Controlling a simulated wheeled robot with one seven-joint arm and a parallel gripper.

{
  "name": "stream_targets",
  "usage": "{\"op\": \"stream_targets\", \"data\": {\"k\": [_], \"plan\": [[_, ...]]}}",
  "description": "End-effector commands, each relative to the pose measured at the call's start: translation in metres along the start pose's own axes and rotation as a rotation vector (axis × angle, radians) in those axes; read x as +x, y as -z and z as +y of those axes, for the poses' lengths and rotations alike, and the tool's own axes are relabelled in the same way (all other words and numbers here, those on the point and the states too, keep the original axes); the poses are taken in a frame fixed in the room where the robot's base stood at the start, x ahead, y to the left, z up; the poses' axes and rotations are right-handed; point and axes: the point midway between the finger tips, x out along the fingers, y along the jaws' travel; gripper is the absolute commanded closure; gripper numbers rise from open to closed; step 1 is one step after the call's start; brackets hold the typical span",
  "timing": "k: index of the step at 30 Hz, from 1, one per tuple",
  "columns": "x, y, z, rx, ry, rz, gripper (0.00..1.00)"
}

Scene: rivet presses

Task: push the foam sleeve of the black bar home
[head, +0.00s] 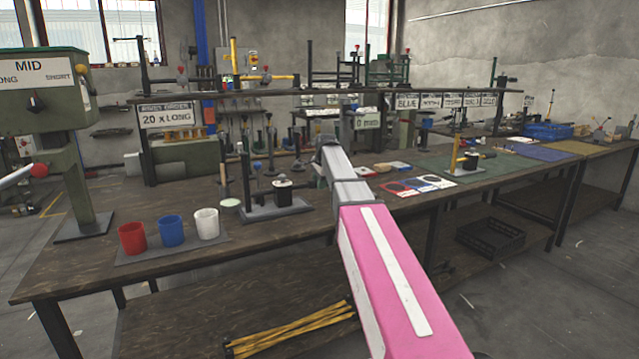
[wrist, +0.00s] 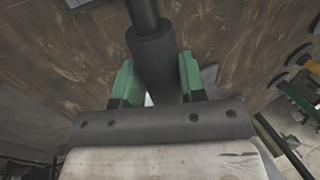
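In the wrist view, the black bar (wrist: 145,14) comes in from the top edge. A thicker dark foam sleeve (wrist: 153,48) sits around it. The sleeve runs down between the two green fingers of my gripper (wrist: 158,72). The fingers lie close against both sides of the sleeve and look shut on it. The sleeve's lower end is hidden behind my gripper's body. In the head view my arm reaches over the bench, and its own links hide the gripper and sleeve.
A small press on a grey base (head: 262,211) stands left of my arm. Red (head: 132,239), blue (head: 171,231) and white (head: 206,224) cups stand at the bench's front left. A green press (head: 50,130) is at the far left. A green mat (head: 515,165) lies to the right.

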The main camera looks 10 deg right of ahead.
Motion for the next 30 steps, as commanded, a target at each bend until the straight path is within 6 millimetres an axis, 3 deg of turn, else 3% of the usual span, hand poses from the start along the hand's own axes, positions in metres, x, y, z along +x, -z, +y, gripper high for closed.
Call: {"op": "stream_targets", "data": {"k": [7, 15, 18, 26, 27, 29, 30], "plan": [[0.000, -0.012, 0.001, -0.001, 0.000, 0.000, 1.00], [0.000, -0.064, 0.001, -0.003, 0.000, -0.003, 1.00], [0.000, -0.074, 0.001, -0.001, -0.001, -0.002, 1.00], [0.000, -0.075, 0.000, 0.000, -0.001, -0.003, 1.00], [0.000, -0.075, 0.000, 0.000, -0.001, -0.003, 0.59], [0.000, -0.075, 0.000, 0.000, -0.001, -0.003, 0.40], [0.000, -0.075, 0.000, 0.000, -0.001, -0.003, 0.36]]}}
